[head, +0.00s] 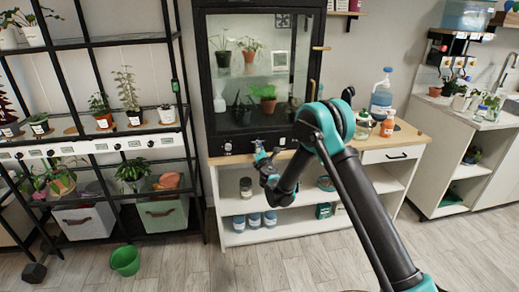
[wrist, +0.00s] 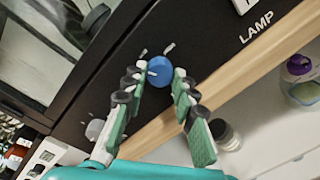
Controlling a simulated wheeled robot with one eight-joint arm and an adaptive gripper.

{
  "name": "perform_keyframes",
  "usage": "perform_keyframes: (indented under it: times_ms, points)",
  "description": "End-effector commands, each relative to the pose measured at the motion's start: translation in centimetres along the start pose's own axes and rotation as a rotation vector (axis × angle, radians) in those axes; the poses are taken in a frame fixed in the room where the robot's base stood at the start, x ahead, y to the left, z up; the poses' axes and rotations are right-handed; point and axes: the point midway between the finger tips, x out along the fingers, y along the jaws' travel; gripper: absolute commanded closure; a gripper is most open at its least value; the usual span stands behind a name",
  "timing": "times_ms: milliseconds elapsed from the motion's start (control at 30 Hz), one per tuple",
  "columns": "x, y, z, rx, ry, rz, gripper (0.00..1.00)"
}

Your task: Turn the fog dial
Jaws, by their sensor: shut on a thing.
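A round blue dial (wrist: 160,71) sits on the black lower panel (wrist: 203,35) of the plant cabinet in the wrist view, with pale tick marks around it. My gripper (wrist: 164,76) has one fingertip on each side of the dial and is shut on it. A grey-white knob (wrist: 96,129) sits lower left on the same panel. No label for the blue dial is readable. In the head view, my gripper (head: 259,147) is at the front of the black glass cabinet (head: 205,110), and the blue dial is not clearly visible there.
A white switch (wrist: 243,5) by the word LAMP is right of the dial. The cabinet stands on a wood-topped bench (head: 420,138) with bottles on its right. A plant shelf (head: 100,145) stands left, with a green bucket (head: 125,261) on the floor. Front floor is mostly clear.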

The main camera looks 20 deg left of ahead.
Motion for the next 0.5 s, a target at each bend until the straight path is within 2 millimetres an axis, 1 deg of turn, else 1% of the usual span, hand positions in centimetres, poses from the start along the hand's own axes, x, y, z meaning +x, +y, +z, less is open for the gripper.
perform_keyframes:
  times_ms: [200,500]
  points:
    - [-0.11,-0.08,0.04,0.181,0.008,-0.002,1.00]
    - [-0.11,-0.09,0.03,0.350,0.015,-0.004,1.00]
